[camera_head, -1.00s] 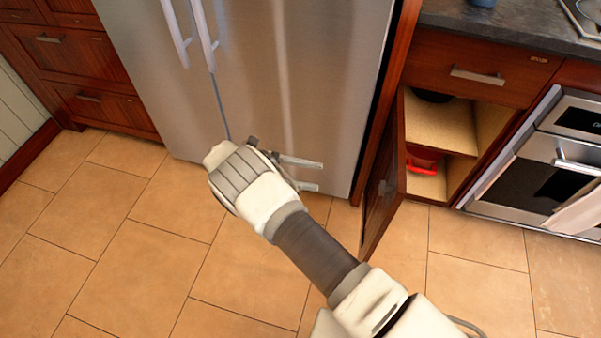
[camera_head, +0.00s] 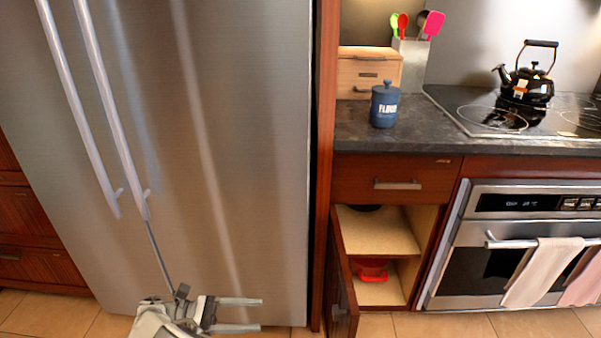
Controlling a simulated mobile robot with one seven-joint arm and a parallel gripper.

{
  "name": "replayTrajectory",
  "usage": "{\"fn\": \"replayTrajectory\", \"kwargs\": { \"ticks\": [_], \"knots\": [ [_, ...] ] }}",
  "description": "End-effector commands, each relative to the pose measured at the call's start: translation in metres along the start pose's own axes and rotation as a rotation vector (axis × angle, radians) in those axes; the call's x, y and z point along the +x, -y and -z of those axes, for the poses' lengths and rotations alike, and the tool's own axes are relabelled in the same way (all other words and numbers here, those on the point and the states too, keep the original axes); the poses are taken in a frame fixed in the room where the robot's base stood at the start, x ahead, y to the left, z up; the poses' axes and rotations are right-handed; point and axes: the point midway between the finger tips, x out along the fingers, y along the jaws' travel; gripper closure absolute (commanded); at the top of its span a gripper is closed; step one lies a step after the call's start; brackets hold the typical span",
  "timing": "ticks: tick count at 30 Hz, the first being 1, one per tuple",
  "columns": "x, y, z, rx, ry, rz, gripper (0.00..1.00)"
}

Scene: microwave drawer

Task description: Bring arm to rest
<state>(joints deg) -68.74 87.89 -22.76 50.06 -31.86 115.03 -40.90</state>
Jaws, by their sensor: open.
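My gripper (camera_head: 250,314) is at the bottom of the view, low in front of the steel fridge (camera_head: 230,150). Its two fingers point right and are spread apart, with nothing between them. The wrist (camera_head: 160,322) shows at the bottom edge; the rest of my arm is out of view. Whether the gripper touches the fridge I cannot tell.
An open cabinet door (camera_head: 341,285) stands out to the right of my gripper. Inside the cabinet are a shelf (camera_head: 378,232) and a red item (camera_head: 372,270). An oven (camera_head: 520,245) with towels is farther right. A counter (camera_head: 400,138) holds a blue flour canister (camera_head: 384,104) and a kettle (camera_head: 526,82).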

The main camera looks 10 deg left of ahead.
Motion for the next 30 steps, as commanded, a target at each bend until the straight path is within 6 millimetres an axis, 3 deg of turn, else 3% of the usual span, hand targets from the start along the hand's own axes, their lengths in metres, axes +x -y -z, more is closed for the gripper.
{"fn": "replayTrajectory", "kwargs": {
  "ticks": [5, 16, 23, 30],
  "knots": [
    [0.016, -0.014, -0.023, 0.024, -0.082, 0.061, 0.35],
    [0.092, -0.043, -0.106, 0.168, -0.423, 0.303, 0.35],
    [0.140, -0.039, -0.153, 0.299, -0.625, 0.449, 0.35],
    [0.184, -0.021, -0.198, 0.463, -0.822, 0.588, 0.35]
  ]
}}
